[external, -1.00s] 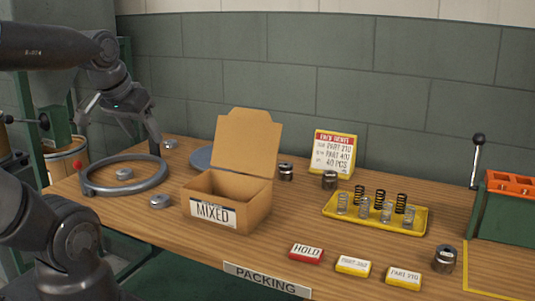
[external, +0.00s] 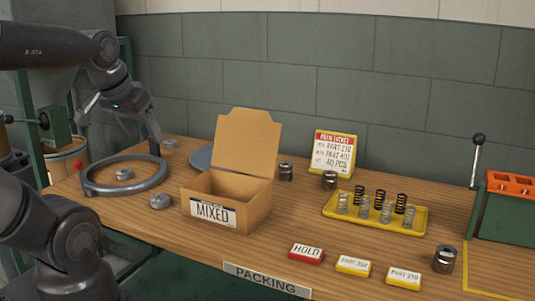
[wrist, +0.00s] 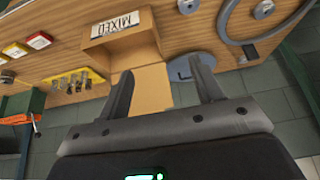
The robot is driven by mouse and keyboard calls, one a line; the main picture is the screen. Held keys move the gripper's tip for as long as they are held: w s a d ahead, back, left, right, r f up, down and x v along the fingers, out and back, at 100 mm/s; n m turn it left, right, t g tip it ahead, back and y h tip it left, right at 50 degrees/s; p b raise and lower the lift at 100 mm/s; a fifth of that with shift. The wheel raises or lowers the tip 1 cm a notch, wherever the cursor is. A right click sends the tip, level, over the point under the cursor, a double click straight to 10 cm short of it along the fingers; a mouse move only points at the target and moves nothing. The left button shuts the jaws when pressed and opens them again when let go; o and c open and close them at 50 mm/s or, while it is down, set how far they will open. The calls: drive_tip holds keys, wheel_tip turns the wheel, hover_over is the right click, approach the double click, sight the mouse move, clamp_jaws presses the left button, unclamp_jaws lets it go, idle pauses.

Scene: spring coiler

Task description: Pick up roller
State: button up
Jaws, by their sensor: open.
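Several small grey metal pieces with holes lie on the wooden table; I cannot tell which is the roller. Flat pieces also show in the wrist view (wrist: 263,9). My gripper (external: 124,122) is above the table's far left, near the grey ring. In the wrist view my gripper (wrist: 164,78) has its fingers apart with nothing between them.
An open carton marked MIXED (external: 252,207) stands mid-table, with a blue-grey disc (external: 201,158) behind it. The big grey ring (external: 94,188) lies left. A yellow tray (external: 414,222) holds several springs. A green machine with a lever (external: 508,220) stands right. Label blocks line the front.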

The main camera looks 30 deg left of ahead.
drive_tip(key=shift+o, duration=0.4)
drive_tip(key=w+d+r+m+h, duration=0.1)
drive_tip(key=w+d+r+m, duration=0.25)
drive_tip(key=w+d, duration=0.75)
drive_tip(key=m+g+h, duration=0.3)
drive_tip(key=m+g, duration=0.1)
drive_tip(key=m, duration=0.6)
hover_over(446, 252)
drive_tip(key=s+a, duration=0.3)
drive_tip(key=a, duration=0.1)
wheel_tip(446, 252, down, 16)
drive_tip(key=x, duration=0.5)
drive_tip(key=shift+w+f, duration=0.2)
drive_tip(key=shift+w+d+x, duration=0.1)
drive_tip(key=shift+d+x, duration=0.05)
drive_tip(key=shift+x, duration=1.1)
drive_tip(key=shift+w+d+x, duration=0.1)
drive_tip(key=shift+d+x, duration=0.05)
drive_tip(key=shift+x, duration=1.15)
drive_tip(key=shift+r, duration=0.15)
